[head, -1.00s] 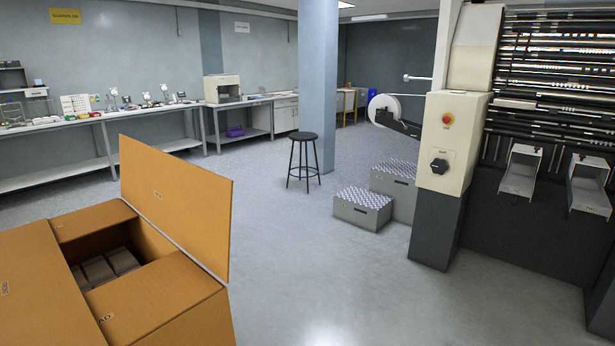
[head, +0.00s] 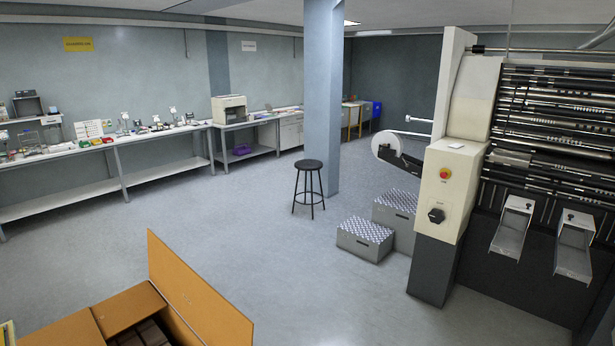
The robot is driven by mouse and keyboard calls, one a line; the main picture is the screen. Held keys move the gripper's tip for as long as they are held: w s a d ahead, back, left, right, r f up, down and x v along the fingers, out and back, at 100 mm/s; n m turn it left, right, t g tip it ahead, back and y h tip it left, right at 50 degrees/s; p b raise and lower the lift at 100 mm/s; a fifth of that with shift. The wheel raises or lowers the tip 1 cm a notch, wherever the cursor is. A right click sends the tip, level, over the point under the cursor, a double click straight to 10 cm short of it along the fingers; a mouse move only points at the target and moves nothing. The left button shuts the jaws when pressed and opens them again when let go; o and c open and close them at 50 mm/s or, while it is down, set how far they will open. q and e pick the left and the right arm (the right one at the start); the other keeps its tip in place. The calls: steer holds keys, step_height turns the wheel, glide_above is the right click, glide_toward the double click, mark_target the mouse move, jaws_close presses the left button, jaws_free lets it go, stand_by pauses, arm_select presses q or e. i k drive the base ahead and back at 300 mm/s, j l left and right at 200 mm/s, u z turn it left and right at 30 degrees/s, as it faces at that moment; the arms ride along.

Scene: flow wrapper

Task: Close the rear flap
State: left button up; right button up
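An orange-brown cardboard box (head: 70,328) is at the lower left of the head view, mostly cut off by the bottom edge. One of its flaps (head: 198,300) stands upright along the right side of the opening. A folded-in flap (head: 128,308) lies flat at the far left end of the opening. Dark brown contents (head: 148,334) show a little inside. Neither of my grippers is in view.
A black stool (head: 308,178) stands by a blue-grey column (head: 322,100). Grey steps (head: 365,238) stand before the large machine (head: 450,190) on the right. Workbenches (head: 90,145) line the back wall. The floor between box and machine is clear.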

mark_target(213, 318)
steer(key=i+l+u, duration=0.6)
steer(key=i, duration=0.2)
steer(key=i+l+u, duration=0.9)
steer(key=l, duration=0.3)
steer(key=i+l+u, duration=0.3)
steer(key=l, duration=0.25)
steer(key=l+u, duration=0.3)
steer(key=l, duration=0.25)
steer(key=i+l+u, duration=0.1)
steer(key=l+u, duration=0.2)
steer(key=l, duration=0.3)
